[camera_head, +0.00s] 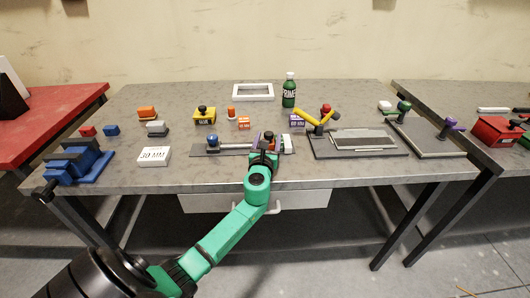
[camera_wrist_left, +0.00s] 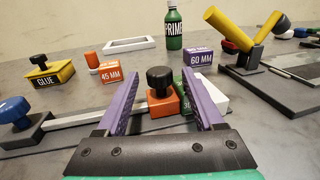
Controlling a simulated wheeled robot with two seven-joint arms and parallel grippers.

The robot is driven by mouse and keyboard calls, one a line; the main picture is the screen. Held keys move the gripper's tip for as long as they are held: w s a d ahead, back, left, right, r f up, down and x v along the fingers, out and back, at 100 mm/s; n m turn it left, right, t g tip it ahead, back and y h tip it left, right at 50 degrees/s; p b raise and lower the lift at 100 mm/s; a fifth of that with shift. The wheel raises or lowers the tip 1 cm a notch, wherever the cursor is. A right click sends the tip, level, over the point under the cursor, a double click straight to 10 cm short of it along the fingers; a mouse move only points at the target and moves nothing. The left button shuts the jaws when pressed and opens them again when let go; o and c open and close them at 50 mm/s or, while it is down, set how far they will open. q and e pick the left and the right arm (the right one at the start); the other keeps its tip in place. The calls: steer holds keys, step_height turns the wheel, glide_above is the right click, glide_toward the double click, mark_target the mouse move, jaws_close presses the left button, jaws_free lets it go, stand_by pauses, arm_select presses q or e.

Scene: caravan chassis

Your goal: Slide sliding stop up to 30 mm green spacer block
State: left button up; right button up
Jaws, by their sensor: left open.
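The sliding stop (camera_wrist_left: 162,104) is an orange block with a black knob on a pale rail. My open left gripper (camera_wrist_left: 160,76) has its purple fingers to either side of the stop, with visible gaps. In the head view the same gripper (camera_head: 264,137) reaches over the right part of the rail fixture (camera_head: 228,148) and hides much of the stop. The green spacer block (camera_wrist_left: 188,106), marked 30, shows partly behind the right finger, just right of the stop. A white block (camera_wrist_left: 214,97) lies beside it. My right gripper is not in view.
A blue-knobbed piece (camera_head: 212,141) is at the rail's left end. A white 30 MM sign (camera_head: 153,155) lies to its left. Behind are an orange 45 MM block (camera_head: 244,123), a purple 60 MM block (camera_head: 297,121) and a green bottle (camera_head: 289,91). A yellow-handled clamp (camera_head: 318,122) stands right.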

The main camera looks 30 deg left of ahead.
arm_select(q)
steer(key=v, duration=1.3)
